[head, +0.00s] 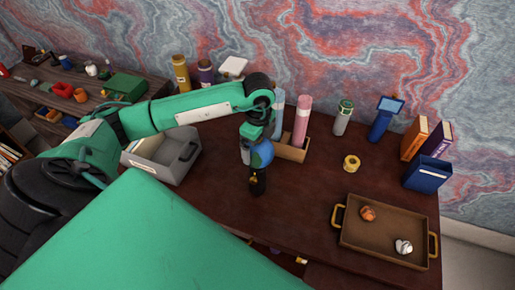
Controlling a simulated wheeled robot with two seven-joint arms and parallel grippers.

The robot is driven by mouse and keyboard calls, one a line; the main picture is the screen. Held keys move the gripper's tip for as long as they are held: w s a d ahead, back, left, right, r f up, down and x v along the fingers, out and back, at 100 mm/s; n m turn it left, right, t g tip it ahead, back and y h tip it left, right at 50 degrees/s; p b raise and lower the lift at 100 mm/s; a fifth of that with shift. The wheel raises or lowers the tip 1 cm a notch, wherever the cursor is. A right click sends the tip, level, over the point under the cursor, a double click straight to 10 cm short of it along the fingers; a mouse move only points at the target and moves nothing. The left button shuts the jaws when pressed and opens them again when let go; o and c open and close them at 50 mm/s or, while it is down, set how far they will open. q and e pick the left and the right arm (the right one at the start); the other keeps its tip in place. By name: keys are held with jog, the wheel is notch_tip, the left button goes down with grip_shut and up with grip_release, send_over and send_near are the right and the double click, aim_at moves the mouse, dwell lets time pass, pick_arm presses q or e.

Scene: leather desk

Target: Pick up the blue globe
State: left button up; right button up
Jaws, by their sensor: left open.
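The blue globe (262,154) is near the middle of the dark wooden desk (300,205), in front of a small wooden box. My left arm comes in from the left and bends down over it. My left gripper (257,187) points down at the globe, in front of it in the picture, and is open. The wrist and gripper cover part of the globe. I cannot tell whether the fingers touch it. My right gripper is not in view.
Behind the globe, the wooden box (291,153) holds a pink cylinder (301,120). A grey bin (163,157) stands to the left. A brown tray (385,238) with two small items lies at the right front. A tape roll (351,163) and books (414,138) are at the right.

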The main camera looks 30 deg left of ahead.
pick_arm(q)
jog(key=shift+w+f, duration=0.1)
jog(key=shift+c, duration=0.2)
jog(key=c, duration=1.3)
